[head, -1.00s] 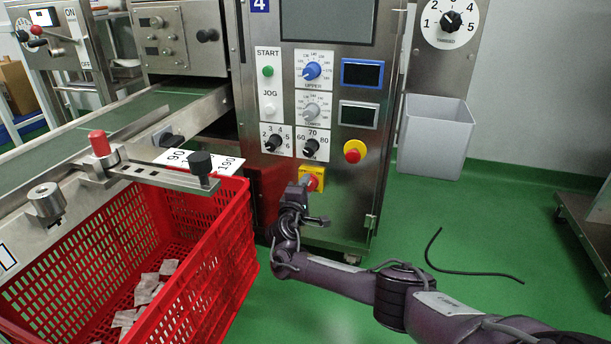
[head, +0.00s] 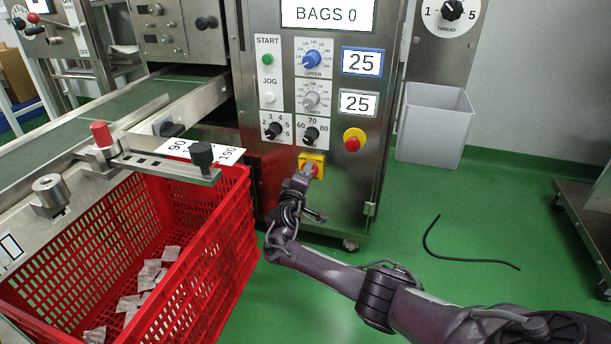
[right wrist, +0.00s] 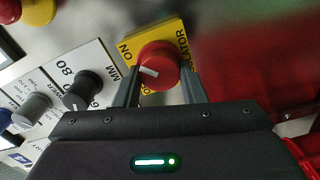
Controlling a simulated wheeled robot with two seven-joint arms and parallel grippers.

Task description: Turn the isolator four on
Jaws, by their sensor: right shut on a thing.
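The isolator is a red rotary knob on a yellow plate (head: 318,159), low on the front of the steel machine cabinet (head: 345,200). In the right wrist view the red knob (right wrist: 160,66) sits between the two fingers of my right gripper (right wrist: 162,88), which is shut on it. The knob's white mark lies slantwise, and "ON" shows on the plate beside it. In the head view my right gripper (head: 305,177) covers part of the knob. The display above is lit and reads "BAGS 0"; two small displays read 25. My left gripper is not in view.
A red crate (head: 205,225) with several teabags stands left of my right arm, under the conveyor. A yellow-backed red button (head: 353,141) is up and right of the isolator. A grey bin (head: 435,125) and a black cable (head: 440,255) are at right.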

